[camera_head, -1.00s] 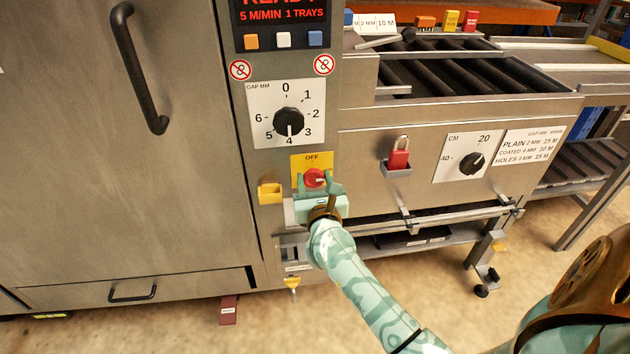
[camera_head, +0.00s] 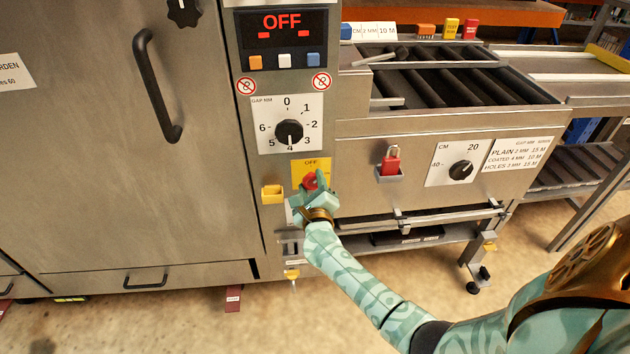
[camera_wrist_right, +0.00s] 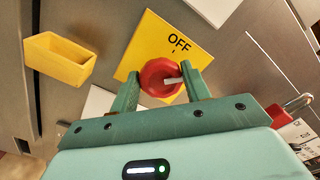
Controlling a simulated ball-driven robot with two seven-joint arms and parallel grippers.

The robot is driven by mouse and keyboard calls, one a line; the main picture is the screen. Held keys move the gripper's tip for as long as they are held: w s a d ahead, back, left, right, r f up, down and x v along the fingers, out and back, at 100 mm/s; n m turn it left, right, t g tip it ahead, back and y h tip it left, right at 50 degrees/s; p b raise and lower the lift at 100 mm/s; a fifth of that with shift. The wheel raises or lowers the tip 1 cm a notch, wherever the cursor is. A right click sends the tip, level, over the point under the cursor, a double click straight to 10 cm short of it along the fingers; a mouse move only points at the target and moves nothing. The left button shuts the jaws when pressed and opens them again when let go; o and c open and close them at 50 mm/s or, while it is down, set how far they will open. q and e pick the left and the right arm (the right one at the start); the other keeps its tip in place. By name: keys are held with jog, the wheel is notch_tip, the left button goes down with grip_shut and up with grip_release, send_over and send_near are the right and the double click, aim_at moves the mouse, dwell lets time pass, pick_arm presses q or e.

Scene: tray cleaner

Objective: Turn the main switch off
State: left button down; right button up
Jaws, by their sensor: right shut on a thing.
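The main switch (camera_head: 310,180) is a red knob on a yellow plate (camera_head: 302,169) marked OFF, low on the machine's front panel. The right wrist view shows the red knob (camera_wrist_right: 161,78) between the fingers of my right gripper (camera_wrist_right: 161,92), which is shut on it. The knob's white mark points to the right in that view, while the OFF label is above it. In the head view my right gripper (camera_head: 316,192) is tilted and partly hides the knob. The display (camera_head: 282,26) reads OFF. My left gripper is not in view.
A gap dial (camera_head: 289,132) sits above the switch, and a yellow holder (camera_head: 272,194) is just left of it. A red padlock (camera_head: 390,161) and a CM dial (camera_head: 461,170) are to the right. A door handle (camera_head: 157,86) sticks out at left.

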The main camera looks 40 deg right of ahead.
jog(key=n+p, duration=0.2)
jog(key=n, duration=0.1)
jog(key=shift+a+n, duration=0.1)
jog(key=shift+n, duration=0.2)
jog(key=n+p, duration=0.1)
jog(key=n, duration=0.2)
jog(key=shift+f+n, duration=0.1)
jog(key=shift+n, duration=0.3)
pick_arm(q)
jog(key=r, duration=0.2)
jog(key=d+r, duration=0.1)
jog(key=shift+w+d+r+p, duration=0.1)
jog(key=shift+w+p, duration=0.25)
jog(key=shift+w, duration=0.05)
pick_arm(e)
jog(key=shift+f+n, duration=0.1)
jog(key=shift+n, duration=0.5)
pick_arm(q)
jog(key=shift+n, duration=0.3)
pick_arm(e)
jog(key=o, duration=1)
jog(key=shift+c, duration=0.2)
